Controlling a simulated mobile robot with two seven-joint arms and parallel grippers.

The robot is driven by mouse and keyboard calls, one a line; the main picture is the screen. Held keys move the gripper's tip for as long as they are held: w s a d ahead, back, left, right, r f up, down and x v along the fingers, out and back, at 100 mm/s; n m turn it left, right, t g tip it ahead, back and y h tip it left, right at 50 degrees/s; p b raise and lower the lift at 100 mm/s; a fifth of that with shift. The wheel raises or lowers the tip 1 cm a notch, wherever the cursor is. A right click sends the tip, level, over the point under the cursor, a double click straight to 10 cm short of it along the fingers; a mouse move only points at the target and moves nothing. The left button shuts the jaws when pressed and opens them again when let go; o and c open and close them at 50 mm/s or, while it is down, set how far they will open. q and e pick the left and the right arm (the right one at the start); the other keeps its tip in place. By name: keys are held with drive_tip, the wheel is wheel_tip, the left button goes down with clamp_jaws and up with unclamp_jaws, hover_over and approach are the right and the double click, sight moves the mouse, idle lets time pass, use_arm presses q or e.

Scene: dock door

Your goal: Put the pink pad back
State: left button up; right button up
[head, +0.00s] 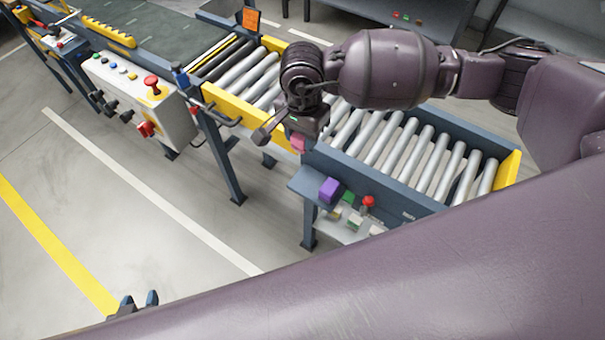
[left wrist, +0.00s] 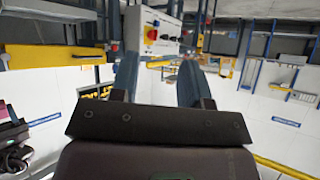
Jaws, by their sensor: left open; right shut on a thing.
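The pink pad (head: 298,144) shows in the head view just below my right gripper (head: 299,137), at the near yellow edge of the roller conveyor. My right gripper is shut on it, and the gripper body hides part of the pad. I cannot tell whether the pad touches the conveyor edge. My left gripper (head: 140,300) is at the lower left of the head view, over the floor, apart from everything. In the left wrist view my left gripper (left wrist: 160,78) has its two fingers apart with nothing between them.
The roller conveyor (head: 385,140) runs across the middle. A small shelf (head: 305,182) on its near side holds a purple block (head: 329,190), green blocks (head: 348,197) and a red knob (head: 368,202). A control box (head: 135,100) with buttons stands left. The floor in front is clear.

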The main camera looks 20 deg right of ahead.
drive_tip(key=b, duration=0.1)
hover_over(303, 182)
wheel_tip(303, 182, down, 11)
drive_tip(key=shift+w, duration=0.1)
wheel_tip(303, 182, down, 4)
drive_tip(key=shift+a+r+b, duration=0.1)
drive_tip(key=shift+b, duration=0.25)
drive_tip(key=shift+f, duration=0.25)
drive_tip(key=o, duration=0.8)
drive_tip(key=shift+f, duration=0.1)
